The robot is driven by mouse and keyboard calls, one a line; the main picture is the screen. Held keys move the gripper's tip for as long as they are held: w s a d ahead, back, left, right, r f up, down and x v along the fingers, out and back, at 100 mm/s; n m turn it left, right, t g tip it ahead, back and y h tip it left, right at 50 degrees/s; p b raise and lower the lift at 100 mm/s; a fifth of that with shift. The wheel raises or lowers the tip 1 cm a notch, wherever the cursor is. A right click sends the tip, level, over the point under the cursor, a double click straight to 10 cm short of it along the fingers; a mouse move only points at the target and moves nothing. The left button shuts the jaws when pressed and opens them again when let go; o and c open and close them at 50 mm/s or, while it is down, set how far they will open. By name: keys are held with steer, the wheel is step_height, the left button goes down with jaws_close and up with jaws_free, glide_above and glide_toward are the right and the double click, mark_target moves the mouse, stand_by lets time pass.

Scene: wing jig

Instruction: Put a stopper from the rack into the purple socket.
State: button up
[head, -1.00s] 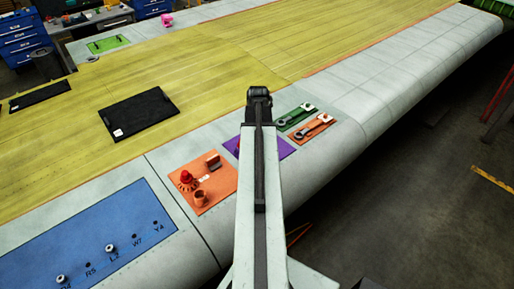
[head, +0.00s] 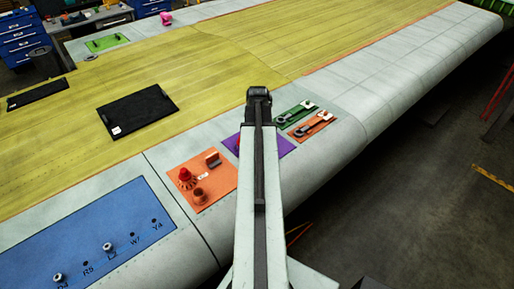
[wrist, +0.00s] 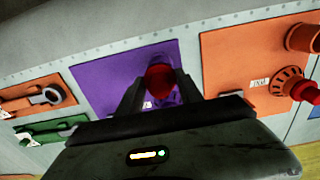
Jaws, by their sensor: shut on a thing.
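My gripper (wrist: 158,98) is shut on a red stopper (wrist: 158,80), which sits between its two dark fingers. The fingers are over the purple panel (wrist: 112,78) in the wrist view. The purple socket is mostly hidden behind the stopper and fingers, so I cannot tell whether the stopper is in it or above it. In the head view my arm covers most of the purple panel (head: 274,148), and the fingertips do not show. Another red stopper (head: 186,175) stands on a toothed orange part on the orange panel (head: 222,181); it also shows in the wrist view (wrist: 305,92).
An orange cup-like part (head: 199,195) and a bracket (head: 213,162) stand on the orange panel. Wrenches lie on green (head: 294,115) and orange (head: 312,127) panels beyond the purple one. A blue panel (head: 80,235) holds metal knobs. The wing's far end is clear.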

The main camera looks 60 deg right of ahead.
steer(key=shift+f+b, duration=0.65)
steer(key=shift+f, duration=0.05)
steer(key=o, duration=1.4)
steer(key=shift+o, duration=0.2)
step_height(320, 180, up, 8)
steer(key=p, duration=0.8)
steer(key=shift+f, duration=0.1)
